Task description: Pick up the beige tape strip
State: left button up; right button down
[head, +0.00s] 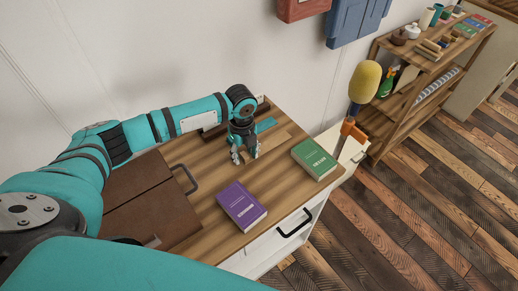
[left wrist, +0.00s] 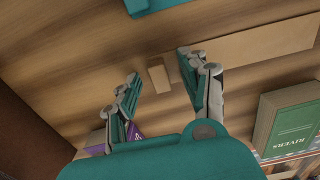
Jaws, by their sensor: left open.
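A short beige strip (left wrist: 158,75), which looks like the tape strip, lies on the wooden top between and beyond my open left fingers in the left wrist view. My left gripper (left wrist: 160,75) is open, pointing down over the top, with nothing held. In the head view my left gripper (head: 243,156) stands low over the cabinet top and hides the short strip. A longer flat tan strip (left wrist: 260,45) lies to the right of it; it also shows in the head view (head: 274,143). My right gripper is not in view.
On the cabinet top (head: 205,200), a purple book (head: 241,205) lies at the front and a green book (head: 314,158) at the right. A teal strip (head: 265,125) lies behind the gripper. A brown case (head: 150,200) with a dark handle fills the left side.

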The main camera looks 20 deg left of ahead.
pick_arm(q)
jog(key=c, duration=0.9)
